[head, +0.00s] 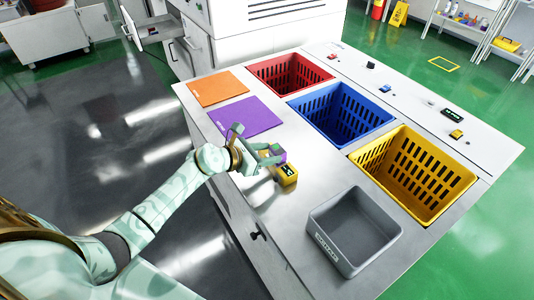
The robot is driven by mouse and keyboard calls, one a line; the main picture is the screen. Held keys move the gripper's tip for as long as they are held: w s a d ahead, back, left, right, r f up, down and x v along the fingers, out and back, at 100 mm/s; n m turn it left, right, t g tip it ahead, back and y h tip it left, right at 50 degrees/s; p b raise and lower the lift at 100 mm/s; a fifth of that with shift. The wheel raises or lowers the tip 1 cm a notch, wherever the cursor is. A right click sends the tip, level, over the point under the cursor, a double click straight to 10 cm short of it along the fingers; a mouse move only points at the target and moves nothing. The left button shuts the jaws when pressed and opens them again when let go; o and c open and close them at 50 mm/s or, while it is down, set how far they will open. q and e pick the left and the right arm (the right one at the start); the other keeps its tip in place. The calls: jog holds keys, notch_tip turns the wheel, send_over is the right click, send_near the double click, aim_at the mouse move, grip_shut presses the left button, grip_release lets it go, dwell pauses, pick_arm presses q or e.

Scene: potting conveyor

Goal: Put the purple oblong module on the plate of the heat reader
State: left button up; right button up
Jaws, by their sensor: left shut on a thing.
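My left gripper (272,157) is shut on the purple oblong module (282,157), which also shows a green patch. The fingers hide part of the module. The gripper holds it just behind and to the left of the heat reader (290,178), a small yellow unit with a dark display on the steel table. The gripper hides part of the reader, and I cannot make out its plate clearly. Whether the module touches the reader is hard to tell. My right gripper is not in view.
A purple mat (246,116) and an orange mat (217,91) lie at the back left. Red (333,77), blue (391,118) and yellow (470,183) crates are set into the table. A grey tray (317,224) stands at the front. Several small items line the far ledge.

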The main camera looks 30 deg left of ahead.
pick_arm(q)
jog(key=o, duration=0.6)
jog(key=shift+f, duration=0.2)
jog(key=o, duration=0.4)
jog(key=shift+r, duration=0.1)
jog(key=shift+r, duration=0.25)
jog(key=p+v, duration=0.1)
jog(key=v, duration=1.1)
jog(key=shift+p, duration=0.35)
jog(key=shift+f, duration=0.15)
